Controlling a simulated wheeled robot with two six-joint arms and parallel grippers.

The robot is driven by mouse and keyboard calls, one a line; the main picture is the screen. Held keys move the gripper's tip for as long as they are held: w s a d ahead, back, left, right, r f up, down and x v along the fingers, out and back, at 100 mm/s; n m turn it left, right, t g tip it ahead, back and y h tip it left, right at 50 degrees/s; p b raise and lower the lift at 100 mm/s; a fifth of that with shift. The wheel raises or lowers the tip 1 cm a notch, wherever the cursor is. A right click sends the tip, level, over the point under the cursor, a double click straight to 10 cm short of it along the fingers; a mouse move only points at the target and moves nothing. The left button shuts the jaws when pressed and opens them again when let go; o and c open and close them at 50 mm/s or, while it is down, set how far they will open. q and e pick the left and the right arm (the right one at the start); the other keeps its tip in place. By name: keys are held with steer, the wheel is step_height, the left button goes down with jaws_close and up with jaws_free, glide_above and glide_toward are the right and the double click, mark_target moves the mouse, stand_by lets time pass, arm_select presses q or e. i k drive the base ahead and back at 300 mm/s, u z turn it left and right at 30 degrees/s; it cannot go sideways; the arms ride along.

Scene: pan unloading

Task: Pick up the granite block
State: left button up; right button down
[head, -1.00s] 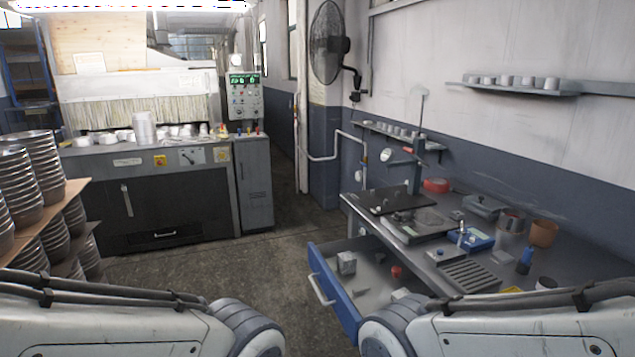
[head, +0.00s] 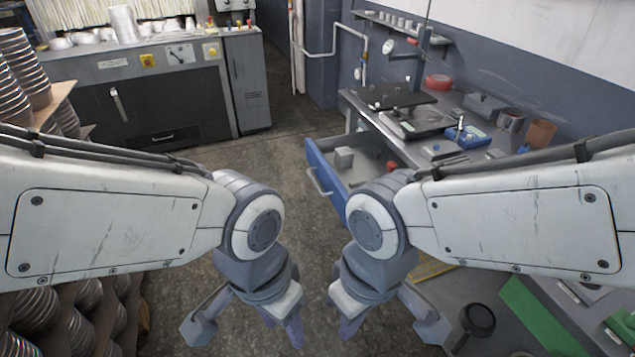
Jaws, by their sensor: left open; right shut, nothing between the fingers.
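A small pale grey block (head: 343,157), which looks like the granite block, lies in the open drawer (head: 324,184) near its far left end. My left gripper (head: 246,324) is low at the bottom of the head view, left of centre, open and empty. My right gripper (head: 386,320) is low at the bottom, right of centre, shut with nothing held. Both grippers are well apart from the block, nearer to me. My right arm hides the near part of the drawer.
The workbench (head: 429,157) above the drawer carries a black plate (head: 393,98), a blue box (head: 465,136) and a red roll (head: 438,82). Stacked metal pans (head: 22,70) stand at the left. Bare floor (head: 285,140) lies between the dark cabinet (head: 165,105) and the drawer.

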mark_target(343, 156)
steer(key=u, duration=0.05)
steer(key=k, duration=0.45)
steer(key=u, duration=0.7)
steer(key=i, duration=1.3)
steer(key=z, duration=0.75)
